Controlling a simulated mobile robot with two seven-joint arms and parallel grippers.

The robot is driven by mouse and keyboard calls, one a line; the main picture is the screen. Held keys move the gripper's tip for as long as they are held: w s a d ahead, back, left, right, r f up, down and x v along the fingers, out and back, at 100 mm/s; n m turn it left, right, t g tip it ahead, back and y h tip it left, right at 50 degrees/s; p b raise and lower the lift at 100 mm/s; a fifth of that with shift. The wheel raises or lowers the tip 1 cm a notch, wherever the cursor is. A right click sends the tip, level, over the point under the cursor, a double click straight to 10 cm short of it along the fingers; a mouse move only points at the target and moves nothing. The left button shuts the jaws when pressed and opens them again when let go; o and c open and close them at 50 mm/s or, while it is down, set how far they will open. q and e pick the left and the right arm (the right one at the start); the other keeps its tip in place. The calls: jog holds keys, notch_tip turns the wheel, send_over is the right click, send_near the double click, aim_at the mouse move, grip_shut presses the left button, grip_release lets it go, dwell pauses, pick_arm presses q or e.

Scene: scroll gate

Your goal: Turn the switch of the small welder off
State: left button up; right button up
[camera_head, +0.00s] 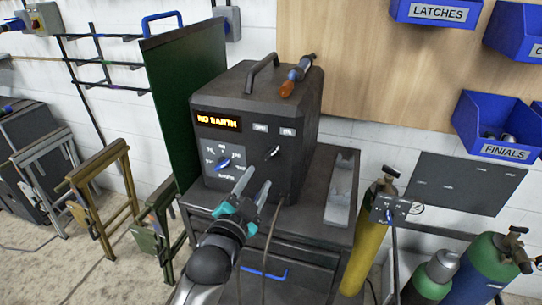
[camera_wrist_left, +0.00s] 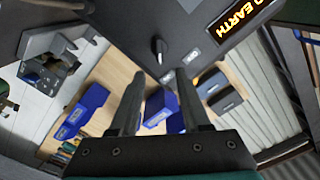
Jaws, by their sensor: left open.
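The small welder (camera_head: 240,95) is a dark box on a cart, with an amber display reading "NO EARTH". Its switch (camera_head: 271,152) is a small black knob with a light pointer line, on the right of the front face below two small labels. The pointer appears tilted up toward the right label. In the left wrist view the switch (camera_wrist_left: 158,47) stands just beyond my fingertips. My left gripper (camera_head: 255,184) is open and empty, in front of and below the switch, apart from it. My right gripper is not in view.
A blue-pointer dial (camera_head: 222,163) sits left of the switch. A torch with an orange tip (camera_head: 290,85) rests on the welder's top. The dark cart (camera_head: 310,215) has a grey metal piece (camera_head: 342,190) at right. Gas cylinders (camera_head: 368,240) stand right; a green screen (camera_head: 185,95) stands left.

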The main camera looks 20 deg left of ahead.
aim_at(272, 155)
pick_arm(q)
jog(key=w, duration=1)
jog(key=shift+d, duration=0.15)
grip_shut()
dwell(0.4)
